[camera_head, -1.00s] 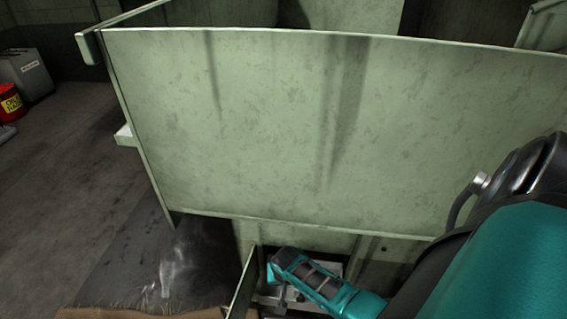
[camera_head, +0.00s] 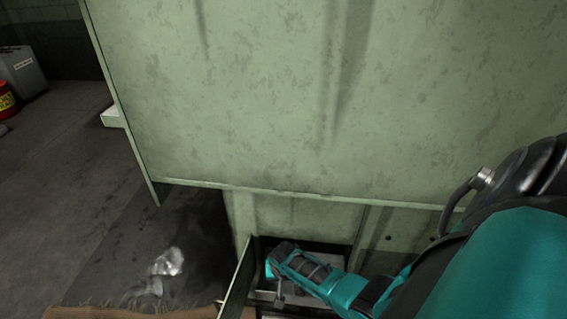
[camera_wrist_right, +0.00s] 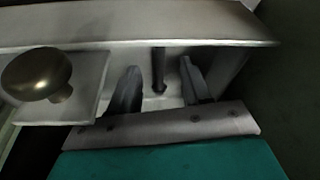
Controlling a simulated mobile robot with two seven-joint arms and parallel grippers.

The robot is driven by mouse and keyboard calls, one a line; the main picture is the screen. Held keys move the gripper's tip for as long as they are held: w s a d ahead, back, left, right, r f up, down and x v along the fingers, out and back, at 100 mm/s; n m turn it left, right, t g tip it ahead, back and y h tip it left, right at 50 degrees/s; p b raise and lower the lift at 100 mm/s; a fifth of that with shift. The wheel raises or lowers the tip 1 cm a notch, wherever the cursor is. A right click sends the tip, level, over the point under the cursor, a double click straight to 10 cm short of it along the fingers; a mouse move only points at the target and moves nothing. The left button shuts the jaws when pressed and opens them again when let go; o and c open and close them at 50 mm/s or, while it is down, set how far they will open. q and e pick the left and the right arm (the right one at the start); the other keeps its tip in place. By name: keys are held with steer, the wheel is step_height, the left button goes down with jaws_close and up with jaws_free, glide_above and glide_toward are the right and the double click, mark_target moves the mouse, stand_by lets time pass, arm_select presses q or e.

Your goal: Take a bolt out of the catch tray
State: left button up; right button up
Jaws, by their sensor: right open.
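In the right wrist view a dark bolt (camera_wrist_right: 158,66) shows between the two grey fingers of my right gripper (camera_wrist_right: 161,75). The fingers are apart, with a gap visible on each side of the bolt. Below and around it is the pale inside of the catch tray (camera_wrist_right: 171,101), with a light metal rim across the top of the view. In the head view my right gripper (camera_head: 279,287) reaches down into the low opening of the machine, over the pale tray (camera_head: 265,296). The bolt cannot be made out there. My left gripper is out of view.
The large green machine panel (camera_head: 230,110) hangs above the opening. A narrow green plate (camera_head: 239,280) stands left of my right gripper. A brass knob (camera_wrist_right: 37,75) on a metal plate is at the left in the wrist view. Brown matting (camera_head: 130,312) lies on the floor.

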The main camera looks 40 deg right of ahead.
jaws_close()
stand_by(0.3)
steer(key=shift+s, duration=0.15)
stand_by(0.6)
